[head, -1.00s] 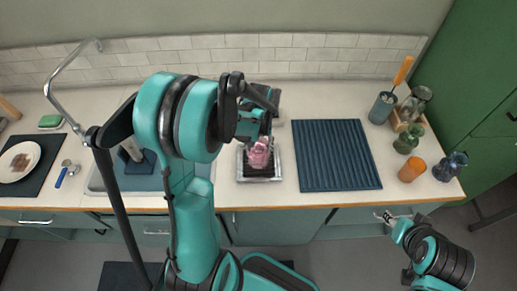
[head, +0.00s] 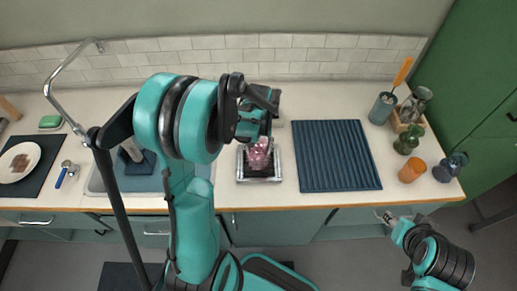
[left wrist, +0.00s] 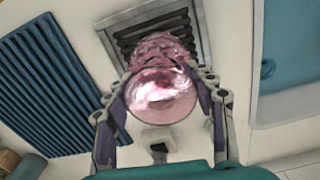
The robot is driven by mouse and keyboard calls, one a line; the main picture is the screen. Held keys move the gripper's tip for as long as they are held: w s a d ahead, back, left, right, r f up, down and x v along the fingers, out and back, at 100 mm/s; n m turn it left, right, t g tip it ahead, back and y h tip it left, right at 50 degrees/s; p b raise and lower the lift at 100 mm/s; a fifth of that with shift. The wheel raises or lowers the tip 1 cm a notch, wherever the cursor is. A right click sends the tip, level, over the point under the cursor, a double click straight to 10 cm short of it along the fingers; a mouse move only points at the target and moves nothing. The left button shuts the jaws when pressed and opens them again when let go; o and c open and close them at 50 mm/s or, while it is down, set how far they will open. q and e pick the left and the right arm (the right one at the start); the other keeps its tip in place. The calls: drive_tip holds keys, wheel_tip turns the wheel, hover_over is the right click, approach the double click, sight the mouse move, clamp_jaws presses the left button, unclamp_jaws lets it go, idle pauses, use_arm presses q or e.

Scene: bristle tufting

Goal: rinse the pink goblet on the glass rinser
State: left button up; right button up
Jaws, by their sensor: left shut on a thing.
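The pink goblet (head: 260,153) is over the glass rinser (head: 258,180), a metal-rimmed tray with a dark grate. My left gripper (head: 262,138) is shut on the goblet from the back side of the counter. In the left wrist view the goblet (left wrist: 160,90) sits between the two fingers (left wrist: 165,100), its round end toward the camera and its far end over the slatted rinser (left wrist: 197,20). I cannot tell whether the goblet touches the grate. My right gripper (head: 386,216) is away from the goblet, low at the right in front of the counter; its fingers are too small to judge.
A ribbed blue drying mat (head: 335,155) lies bare right of the rinser. Green (head: 407,140), orange (head: 412,170) and dark blue (head: 450,166) vessels stand at the far right by a utensil pot (head: 382,107). The sink (head: 105,180) is on the left, partly behind my arm.

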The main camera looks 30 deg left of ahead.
idle(0.3)
use_arm(q)
drive_tip(key=shift+r+p, duration=2.65)
drive_tip(key=shift+r, duration=0.9)
